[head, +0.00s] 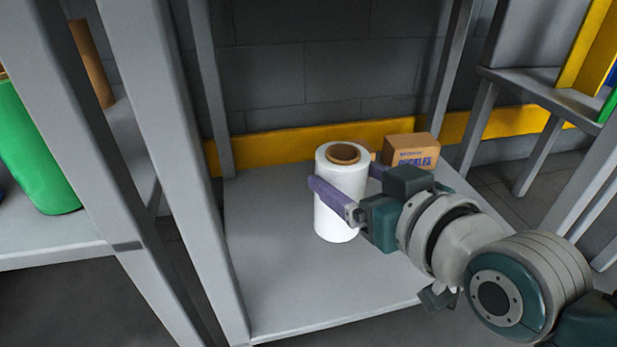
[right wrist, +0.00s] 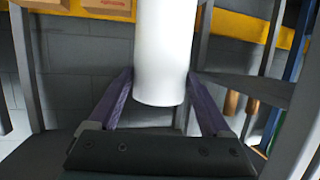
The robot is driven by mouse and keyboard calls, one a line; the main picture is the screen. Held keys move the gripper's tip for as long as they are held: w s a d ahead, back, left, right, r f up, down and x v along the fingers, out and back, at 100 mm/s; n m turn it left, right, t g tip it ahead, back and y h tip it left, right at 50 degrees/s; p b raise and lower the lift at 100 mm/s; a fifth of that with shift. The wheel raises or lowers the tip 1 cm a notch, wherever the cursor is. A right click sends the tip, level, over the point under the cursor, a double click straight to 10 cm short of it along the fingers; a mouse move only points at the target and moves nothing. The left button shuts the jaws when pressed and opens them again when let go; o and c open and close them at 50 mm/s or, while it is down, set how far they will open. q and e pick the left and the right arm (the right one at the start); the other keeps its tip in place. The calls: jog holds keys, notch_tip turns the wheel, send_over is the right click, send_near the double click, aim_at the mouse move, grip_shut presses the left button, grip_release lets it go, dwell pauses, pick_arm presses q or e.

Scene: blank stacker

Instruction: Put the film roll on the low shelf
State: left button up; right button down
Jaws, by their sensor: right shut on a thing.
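The film roll (head: 337,222) is a white upright cylinder with a brown core at its top. My right gripper (head: 346,176) has its purple fingers on either side of the roll's upper part and is shut on it. The low shelf (head: 270,265) is a grey board, and the roll stands upright over its middle. I cannot tell whether the roll's bottom touches the board. In the right wrist view the white roll (right wrist: 161,60) is between the two purple fingers. My left gripper is not in view.
A cardboard box (head: 410,152) with blue lettering sits behind the roll on the right. Grey posts (head: 205,200) frame the shelf. A green roll (head: 35,150) stands on the left-hand shelf. The board's front left part is clear. A yellow band (head: 270,145) runs along the back wall.

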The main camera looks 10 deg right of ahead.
aim_at(350, 236)
jog(key=f+b, duration=0.3)
jog(key=f, duration=0.3)
jog(key=shift+w+b, duration=0.2)
jog(key=shift+b, duration=0.15)
notch_tip(350, 236, down, 4)
jog(key=b, duration=0.3)
jog(key=shift+w+r, duration=0.1)
jog(key=shift+r, duration=0.1)
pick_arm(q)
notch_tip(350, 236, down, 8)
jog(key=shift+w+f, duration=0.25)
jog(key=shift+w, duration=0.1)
pick_arm(e)
grip_release()
jog(key=shift+f, duration=0.2)
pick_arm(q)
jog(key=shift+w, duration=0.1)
